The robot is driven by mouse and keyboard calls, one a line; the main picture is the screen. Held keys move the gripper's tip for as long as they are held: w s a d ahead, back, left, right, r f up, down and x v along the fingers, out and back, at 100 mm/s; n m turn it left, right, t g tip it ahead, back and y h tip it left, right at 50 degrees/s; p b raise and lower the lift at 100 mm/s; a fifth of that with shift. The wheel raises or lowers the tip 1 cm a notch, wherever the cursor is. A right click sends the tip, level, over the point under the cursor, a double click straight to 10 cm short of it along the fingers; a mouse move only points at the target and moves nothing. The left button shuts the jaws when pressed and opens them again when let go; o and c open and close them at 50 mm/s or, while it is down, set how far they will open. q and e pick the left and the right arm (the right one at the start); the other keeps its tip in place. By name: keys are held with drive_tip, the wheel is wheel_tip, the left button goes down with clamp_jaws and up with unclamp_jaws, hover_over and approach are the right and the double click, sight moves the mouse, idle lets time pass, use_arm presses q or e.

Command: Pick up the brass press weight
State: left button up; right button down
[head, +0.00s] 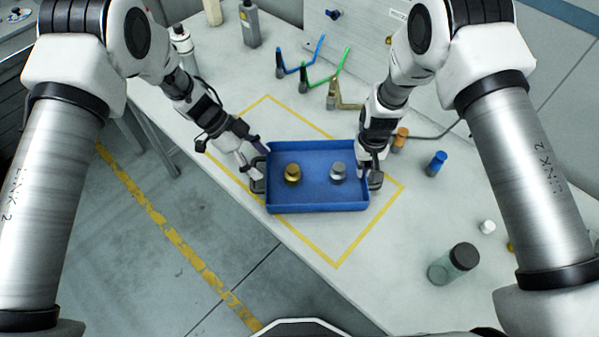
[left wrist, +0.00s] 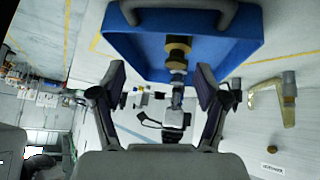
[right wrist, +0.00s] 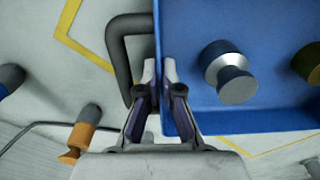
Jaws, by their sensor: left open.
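The brass press weight (head: 292,173) stands in the left half of a blue tray (head: 318,207); it also shows in the left wrist view (left wrist: 178,46). A steel weight (head: 338,171) stands to its right in the tray, seen close in the right wrist view (right wrist: 232,80). My left gripper (head: 256,164) is at the tray's left end, beside the weight and apart from it. Its fingers are spread and empty in the left wrist view (left wrist: 160,78). My right gripper (right wrist: 159,68) has its fingers close together on either side of the tray's right wall, beside the dark handle (right wrist: 118,58).
The tray sits within a yellow outline (head: 338,264) on the white table. An orange-topped piece (head: 400,137), a blue piece (head: 436,163) and a dark-lidded jar (head: 455,263) stand to the right. Coloured hooks (head: 318,75) stand at the back.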

sight(291, 167)
use_arm(q)
drive_tip(key=w+d+r+m+y, duration=0.2)
drive_tip(key=d+r+m+y, duration=0.15)
drive_tip(key=d, duration=0.25)
drive_tip(key=x, duration=0.4)
drive_tip(key=shift+a+f, duration=0.15)
drive_tip(key=shift+f, duration=0.3)
drive_tip(key=shift+h, duration=0.25)
drive_tip(key=x, duration=0.5)
drive_tip(key=shift+w+a+f, duration=0.1)
drive_tip(key=shift+w+f, duration=0.1)
drive_tip(key=shift+f, duration=0.2)
clamp_jaws()
